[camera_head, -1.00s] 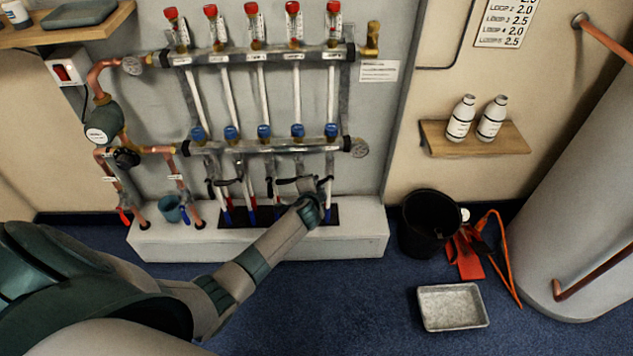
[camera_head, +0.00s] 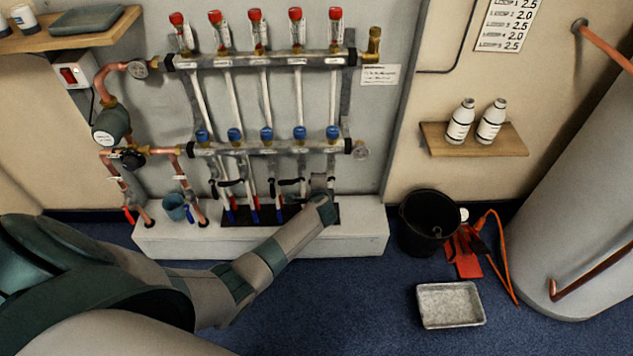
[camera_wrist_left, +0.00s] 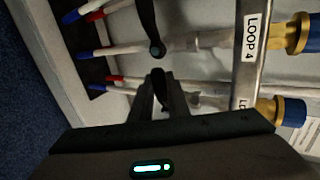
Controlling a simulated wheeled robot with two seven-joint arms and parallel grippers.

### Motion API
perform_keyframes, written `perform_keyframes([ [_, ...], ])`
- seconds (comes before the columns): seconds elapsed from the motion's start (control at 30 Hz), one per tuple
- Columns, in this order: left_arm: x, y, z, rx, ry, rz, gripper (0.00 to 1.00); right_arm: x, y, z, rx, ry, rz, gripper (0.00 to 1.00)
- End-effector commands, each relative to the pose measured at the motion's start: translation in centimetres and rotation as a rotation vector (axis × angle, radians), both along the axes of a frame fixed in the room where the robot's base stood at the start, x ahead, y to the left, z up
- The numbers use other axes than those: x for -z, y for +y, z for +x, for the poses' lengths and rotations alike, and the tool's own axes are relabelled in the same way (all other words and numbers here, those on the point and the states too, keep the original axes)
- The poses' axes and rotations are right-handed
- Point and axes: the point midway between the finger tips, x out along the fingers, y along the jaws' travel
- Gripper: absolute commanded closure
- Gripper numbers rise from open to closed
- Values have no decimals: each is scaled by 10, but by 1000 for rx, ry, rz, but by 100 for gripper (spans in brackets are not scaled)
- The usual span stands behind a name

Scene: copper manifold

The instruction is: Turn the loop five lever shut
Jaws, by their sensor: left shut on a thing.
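My left gripper (camera_head: 320,186) is at the rightmost loop, low under the lower manifold bar (camera_head: 270,147). In the left wrist view its dark fingers (camera_wrist_left: 158,98) are closed together around the black loop five lever (camera_wrist_left: 158,76). Most of that lever is hidden between the fingers, so its exact angle is hard to tell. The loop five label is mostly hidden at the bar's edge. The loop four lever (camera_wrist_left: 150,28) lies beside it, crosswise to its pipe, near the "LOOP 4" label (camera_wrist_left: 254,36). My right gripper is not in view.
Other loop pipes and black levers (camera_head: 230,183) stand close to the left. The white plinth (camera_head: 360,235) lies below. A black bucket (camera_head: 430,222), an orange-red tool (camera_head: 466,250) and a grey tray (camera_head: 450,304) are on the floor to the right.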

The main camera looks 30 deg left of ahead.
Motion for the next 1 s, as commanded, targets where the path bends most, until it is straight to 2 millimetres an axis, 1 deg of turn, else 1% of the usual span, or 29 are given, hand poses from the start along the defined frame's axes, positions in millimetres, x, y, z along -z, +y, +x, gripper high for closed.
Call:
perform_keyframes([
  [0.17,-3,0,2,4,-3,5,100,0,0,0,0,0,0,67],
  [0.2,-3,0,2,3,-3,4,78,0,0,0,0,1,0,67],
  [0.23,-3,0,2,3,-3,4,71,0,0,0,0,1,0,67],
  [0.27,-3,0,2,3,-4,3,67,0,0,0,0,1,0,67],
  [0.67,-2,-1,-1,1,-2,1,67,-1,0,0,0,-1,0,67],
  [0.9,-12,-9,-12,2,-4,0,67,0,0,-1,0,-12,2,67],
  [0.97,-15,-12,-18,2,-2,0,67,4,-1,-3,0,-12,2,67],
  [1.0,-18,-15,-22,2,-3,-1,67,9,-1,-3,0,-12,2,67],
])
